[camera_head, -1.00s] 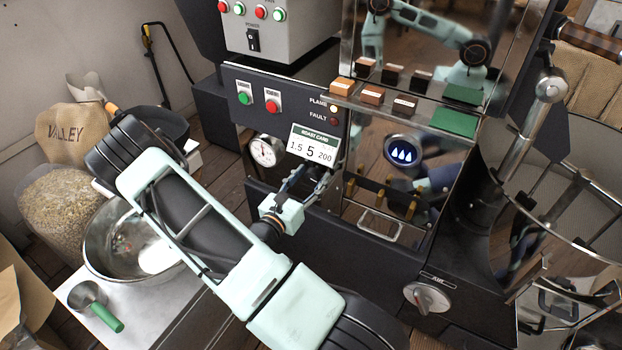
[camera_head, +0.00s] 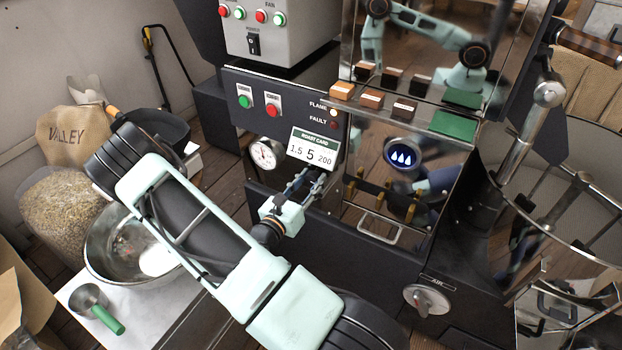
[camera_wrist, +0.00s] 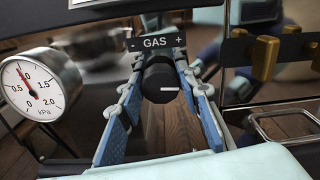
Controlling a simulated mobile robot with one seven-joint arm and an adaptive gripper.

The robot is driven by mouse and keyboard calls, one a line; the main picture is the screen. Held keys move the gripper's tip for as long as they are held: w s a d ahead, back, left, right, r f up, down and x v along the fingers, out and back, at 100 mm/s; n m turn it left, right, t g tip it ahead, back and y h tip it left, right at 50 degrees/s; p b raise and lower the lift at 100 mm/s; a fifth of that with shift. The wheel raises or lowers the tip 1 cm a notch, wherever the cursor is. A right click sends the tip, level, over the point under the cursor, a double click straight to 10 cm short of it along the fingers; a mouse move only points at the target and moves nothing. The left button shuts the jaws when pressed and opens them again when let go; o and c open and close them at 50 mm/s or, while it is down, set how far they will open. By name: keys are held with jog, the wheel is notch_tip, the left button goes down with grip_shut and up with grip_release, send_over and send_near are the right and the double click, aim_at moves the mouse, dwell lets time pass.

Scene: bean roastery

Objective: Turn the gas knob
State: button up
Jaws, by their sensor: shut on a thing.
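The gas knob (camera_wrist: 161,82) is black with a white pointer line, below a label reading GAS with minus and plus signs. The line points to the right in the wrist view. My gripper (camera_wrist: 160,75) has its two blue-padded fingers on either side of the knob, shut on it. In the head view my gripper (camera_head: 305,185) reaches the front of the roaster below the roast card, and the knob is hidden there. The pressure gauge (camera_wrist: 38,88) stands left of the knob, its red needle near 1.0 kPa. It also shows in the head view (camera_head: 263,155).
The roast card (camera_head: 312,149) reads 1.5, 5, 200. The lit FLAME lamp (camera_head: 333,112) is above it. A round blue flame display (camera_head: 401,154) and brass burner parts (camera_head: 380,197) are to the right. The AIR knob (camera_head: 427,299) sits lower right. A metal bowl (camera_head: 100,262) stands left.

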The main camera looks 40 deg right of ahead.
jog(key=n+p, duration=0.3)
jog(key=n, duration=0.1)
jog(key=shift+r+n+p, duration=0.1)
jog(key=shift+n+p, duration=0.3)
jog(key=shift+f+n+p, duration=0.2)
jog(key=shift+n+p, duration=0.9)
jog(key=shift+n, duration=1)
jog(key=o, duration=1.2)
jog(key=shift+c, duration=0.2)
jog(key=shift+a, duration=0.1)
jog(key=v, duration=1.2)
